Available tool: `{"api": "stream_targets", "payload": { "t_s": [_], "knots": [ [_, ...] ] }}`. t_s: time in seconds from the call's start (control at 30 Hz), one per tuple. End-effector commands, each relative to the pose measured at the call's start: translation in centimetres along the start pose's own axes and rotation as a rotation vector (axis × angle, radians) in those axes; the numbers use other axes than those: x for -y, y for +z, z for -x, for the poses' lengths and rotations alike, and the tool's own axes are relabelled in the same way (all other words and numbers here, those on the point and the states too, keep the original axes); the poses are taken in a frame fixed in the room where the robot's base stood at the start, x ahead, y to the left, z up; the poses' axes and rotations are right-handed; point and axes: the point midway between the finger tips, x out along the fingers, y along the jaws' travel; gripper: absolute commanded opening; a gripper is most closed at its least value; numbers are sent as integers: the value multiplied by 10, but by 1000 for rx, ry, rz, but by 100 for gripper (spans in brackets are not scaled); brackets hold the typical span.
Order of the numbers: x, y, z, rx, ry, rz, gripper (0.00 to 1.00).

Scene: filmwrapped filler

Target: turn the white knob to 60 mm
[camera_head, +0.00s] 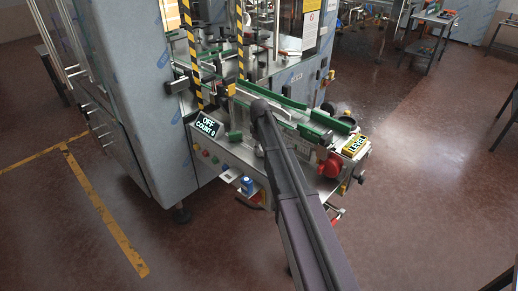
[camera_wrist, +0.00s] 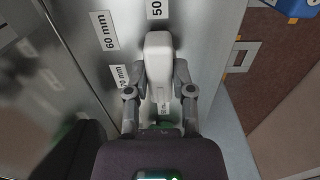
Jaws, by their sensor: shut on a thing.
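The white knob (camera_wrist: 158,48) is a bar-shaped handle on a grey metal panel in the wrist view. Its rounded end points up in the picture, close below the "50" label (camera_wrist: 157,9). The "60 mm" label (camera_wrist: 104,31) is to the upper left of the knob. My gripper (camera_wrist: 160,74) is shut on the knob, one finger on each side of it. In the head view my dark arm reaches to the machine's front, and the knob and fingers cannot be made out there.
A partly covered "70 mm" label (camera_wrist: 122,77) is beside the left finger. The machine carries an "OFF, COUNT 0" display (camera_head: 207,126), a "LEVEL" display (camera_head: 354,145) and a red knob (camera_head: 332,167). Open floor lies in front.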

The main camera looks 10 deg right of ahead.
Motion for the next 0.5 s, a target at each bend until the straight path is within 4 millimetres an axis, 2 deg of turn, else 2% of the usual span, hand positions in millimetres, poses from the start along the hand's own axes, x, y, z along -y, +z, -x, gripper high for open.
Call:
{"api": "stream_targets", "payload": {
  "t_s": [0.27,0.5],
  "knots": [
    [1,1,0,-5,-13,-27,0],
    [1,2,0,-4,-14,-132,0]
  ]
}}
